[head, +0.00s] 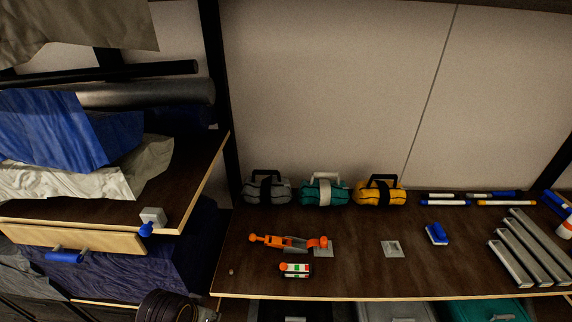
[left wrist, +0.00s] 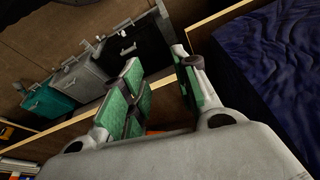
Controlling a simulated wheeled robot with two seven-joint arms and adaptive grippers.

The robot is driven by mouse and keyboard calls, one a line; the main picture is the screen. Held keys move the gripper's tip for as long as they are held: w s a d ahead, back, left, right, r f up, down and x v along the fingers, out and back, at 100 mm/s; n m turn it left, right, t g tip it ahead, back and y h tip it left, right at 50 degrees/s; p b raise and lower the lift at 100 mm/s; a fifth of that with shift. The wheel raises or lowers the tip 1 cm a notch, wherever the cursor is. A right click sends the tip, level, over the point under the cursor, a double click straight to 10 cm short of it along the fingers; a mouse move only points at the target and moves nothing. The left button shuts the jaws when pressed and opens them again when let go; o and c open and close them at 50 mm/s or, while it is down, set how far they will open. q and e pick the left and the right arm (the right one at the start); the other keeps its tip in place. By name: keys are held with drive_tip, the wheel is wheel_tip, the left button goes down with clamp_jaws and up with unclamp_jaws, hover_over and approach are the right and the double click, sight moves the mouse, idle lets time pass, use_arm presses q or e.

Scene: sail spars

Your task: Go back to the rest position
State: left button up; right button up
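My left gripper (left wrist: 160,72) shows in the left wrist view, with grey fingers and green pads set apart. It is open, and I see nothing held between the pads. Beyond the fingertips are dark, grey and teal bins under a wooden edge. Neither gripper shows in the head view; a dark round part at its bottom edge may be part of my arm. My right gripper is in neither view.
At left, a shelf (head: 90,211) holds folded cloth (head: 70,130).

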use_arm(q)
drive_tip(key=s+a+f+g+b, duration=0.1)
drive_tip(key=s+f, duration=0.1)
drive_tip(key=f, duration=1.6)
drive_tip(key=s+f+b, duration=0.2)
drive_tip(key=s+f, duration=0.1)
drive_tip(key=f, duration=1.5)
drive_tip(key=s+a+f, duration=0.2)
drive_tip(key=s+f, duration=0.8)
drive_tip(key=s+a+f+g+b, duration=0.1)
drive_tip(key=s+a+f, duration=0.1)
drive_tip(key=s+f, duration=0.8)
drive_tip(key=shift+s+a+f+y+b, duration=0.15)
drive_tip(key=shift+s+f+y+b, duration=0.2)
drive_tip(key=shift+s, duration=0.25)
